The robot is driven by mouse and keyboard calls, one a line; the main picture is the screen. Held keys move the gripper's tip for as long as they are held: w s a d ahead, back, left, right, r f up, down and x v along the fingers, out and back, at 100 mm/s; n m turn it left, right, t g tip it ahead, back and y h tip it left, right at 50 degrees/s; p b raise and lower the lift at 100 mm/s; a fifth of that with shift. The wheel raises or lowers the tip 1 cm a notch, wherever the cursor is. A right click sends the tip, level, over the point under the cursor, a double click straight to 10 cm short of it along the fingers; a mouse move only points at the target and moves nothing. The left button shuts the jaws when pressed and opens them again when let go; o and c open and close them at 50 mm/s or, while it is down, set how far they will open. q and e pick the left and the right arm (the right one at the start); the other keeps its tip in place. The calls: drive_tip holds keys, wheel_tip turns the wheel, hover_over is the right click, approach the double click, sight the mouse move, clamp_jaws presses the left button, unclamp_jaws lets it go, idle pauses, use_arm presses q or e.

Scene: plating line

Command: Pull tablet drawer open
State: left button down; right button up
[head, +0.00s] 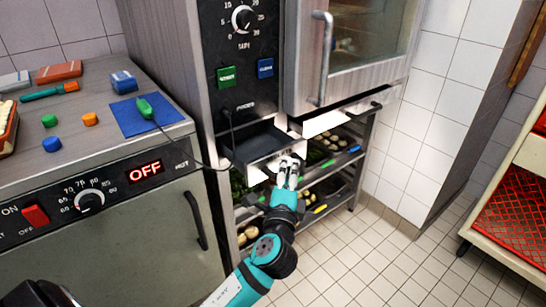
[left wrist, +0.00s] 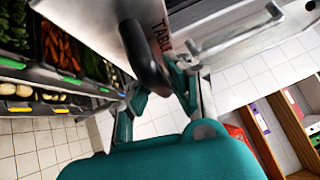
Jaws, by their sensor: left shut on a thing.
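The tablet drawer (head: 256,142) stands out from the oven unit, below the control panel. Its dark, empty-looking inside shows from above, and its pale front faces me. In the left wrist view the drawer front (left wrist: 138,22) carries lettering that begins "TABLE". My left gripper (head: 288,172) is at the right part of the drawer front. It is shut on the dark curved drawer handle (left wrist: 146,58), which lies between the fingers in the left wrist view. The gripper covers part of the front and handle in the head view. My right gripper is not in view.
A cable runs from the green probe (head: 145,108) on the left counter to the panel. A second drawer (head: 325,122) sits right of the tablet drawer, under the glass oven door. Vegetable shelves (head: 322,188) are below. The tiled floor (head: 370,255) to the right is clear.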

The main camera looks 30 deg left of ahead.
use_arm(q)
drive_tip(key=shift+s+d+f, duration=0.1)
drive_tip(key=shift+d+f, duration=0.05)
drive_tip(key=shift+f, duration=0.05)
drive_tip(key=c, duration=1.4)
unclamp_jaws()
drive_tip(key=shift+o, duration=0.8)
drive_tip(key=shift+r, duration=0.1)
drive_tip(key=v, duration=1.2)
